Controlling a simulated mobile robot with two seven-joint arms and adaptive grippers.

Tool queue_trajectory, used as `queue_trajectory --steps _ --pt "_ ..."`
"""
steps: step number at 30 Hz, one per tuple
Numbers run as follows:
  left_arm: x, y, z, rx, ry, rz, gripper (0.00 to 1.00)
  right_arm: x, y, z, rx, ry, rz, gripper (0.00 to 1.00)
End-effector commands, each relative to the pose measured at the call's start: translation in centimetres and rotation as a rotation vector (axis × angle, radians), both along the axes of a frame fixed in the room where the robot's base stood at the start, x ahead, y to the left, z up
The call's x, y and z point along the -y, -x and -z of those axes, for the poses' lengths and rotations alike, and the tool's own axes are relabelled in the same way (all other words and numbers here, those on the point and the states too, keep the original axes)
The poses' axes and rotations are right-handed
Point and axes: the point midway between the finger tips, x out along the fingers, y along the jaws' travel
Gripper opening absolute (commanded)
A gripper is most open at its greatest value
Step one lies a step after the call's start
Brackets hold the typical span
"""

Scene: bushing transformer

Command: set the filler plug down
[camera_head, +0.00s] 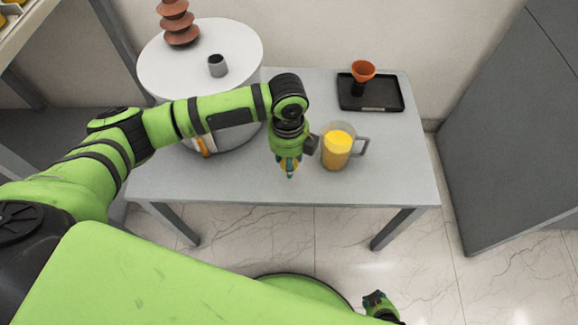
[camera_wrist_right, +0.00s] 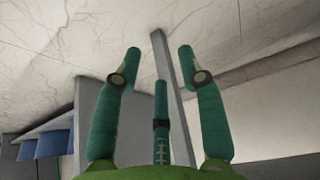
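My left gripper (camera_head: 289,170) points down over the front middle of the grey table, left of the jug. Its fingers are closed around a small brass-yellow piece, which I take to be the filler plug (camera_head: 288,163). The fingers hide most of it, and I cannot tell whether it touches the table. My right gripper (camera_wrist_right: 160,70) is open and empty in the right wrist view, its fingers spread apart. In the head view the right gripper (camera_head: 379,303) is low at the bottom edge, away from the table.
A clear jug of yellow liquid (camera_head: 337,148) stands close right of my left gripper. A black tray (camera_head: 385,97) holds an orange funnel (camera_head: 362,70). The round white-topped tank (camera_head: 170,62) carries a grey cup-like fitting (camera_head: 217,65) and a brown bushing (camera_head: 178,25). The table (camera_head: 395,170) is clear at front right.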

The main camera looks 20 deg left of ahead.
Motion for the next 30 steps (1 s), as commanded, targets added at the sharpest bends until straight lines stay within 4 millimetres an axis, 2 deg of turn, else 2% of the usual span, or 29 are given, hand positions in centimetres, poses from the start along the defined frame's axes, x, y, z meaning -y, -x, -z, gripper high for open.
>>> queue_trajectory --steps 9,15,20,21,22,30 --pt "0.0 0.1 3.9 -0.002 -0.001 0.000 0.16 -0.2 -1.2 0.2 0.030 -0.005 -0.002 0.40" --pt "0.0 0.0 3.9 0.000 0.000 0.000 0.16 -0.2 -2.3 -0.2 0.048 -0.005 -0.003 0.40" --pt "0.0 0.1 4.3 -0.001 0.000 0.000 0.16 -0.1 -2.3 -0.2 0.047 -0.004 -0.003 0.40" --pt "0.0 0.1 4.2 -0.001 0.000 0.000 0.55 -0.1 -2.2 -0.2 0.047 -0.004 -0.004 0.40" --pt "0.0 0.1 4.2 -0.001 0.000 0.000 0.67 -0.1 -2.2 -0.2 0.047 -0.004 -0.004 0.40" --pt "0.0 0.1 4.2 -0.001 -0.001 0.000 0.67 -0.1 -1.9 -0.1 0.041 -0.004 -0.003 0.40"
